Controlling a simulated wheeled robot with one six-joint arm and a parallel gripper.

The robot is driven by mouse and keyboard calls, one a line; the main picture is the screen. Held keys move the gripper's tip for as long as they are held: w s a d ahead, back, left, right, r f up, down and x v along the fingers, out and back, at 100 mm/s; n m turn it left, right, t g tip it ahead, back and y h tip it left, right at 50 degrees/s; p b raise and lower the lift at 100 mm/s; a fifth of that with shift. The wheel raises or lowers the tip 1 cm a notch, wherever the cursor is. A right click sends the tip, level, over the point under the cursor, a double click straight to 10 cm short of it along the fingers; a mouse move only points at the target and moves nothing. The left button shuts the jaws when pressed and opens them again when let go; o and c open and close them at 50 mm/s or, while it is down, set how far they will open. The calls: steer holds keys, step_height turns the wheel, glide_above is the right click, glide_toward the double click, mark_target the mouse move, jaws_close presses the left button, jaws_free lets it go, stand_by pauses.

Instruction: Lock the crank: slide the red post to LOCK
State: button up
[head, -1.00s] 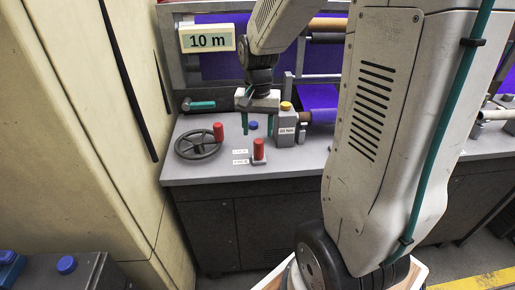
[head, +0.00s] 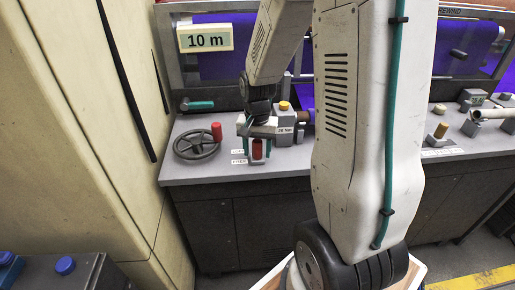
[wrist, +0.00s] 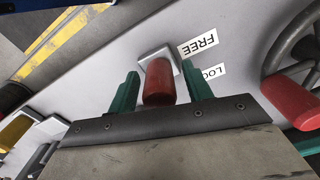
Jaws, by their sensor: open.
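The red post (head: 257,149) stands upright on its grey base near the front of the bench. In the wrist view the red post (wrist: 158,82) has its base beside the FREE label (wrist: 198,44); the LOCK label (wrist: 210,72) is partly hidden by a finger. My gripper (head: 257,146) is over the post, its teal fingers on either side. In the wrist view my gripper (wrist: 160,88) is open around the post, with narrow gaps showing. The crank wheel (head: 183,148) with its red handle (head: 217,131) lies left of the post.
A grey box with a yellow button (head: 284,106) stands close behind and right of my gripper. A "10 m" display (head: 206,39) hangs at the back. A yellow-topped post (head: 440,131) is farther right. The bench front edge is close to the red post.

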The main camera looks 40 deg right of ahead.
jaws_close()
steer(key=shift+w+d+r, duration=0.1)
steer(key=shift+w+d, duration=0.7)
steer(key=shift+w, duration=0.35)
steer(key=shift+w+d, duration=0.75)
steer(key=shift+w, duration=0.35)
jaws_free()
step_height(320, 180, up, 8)
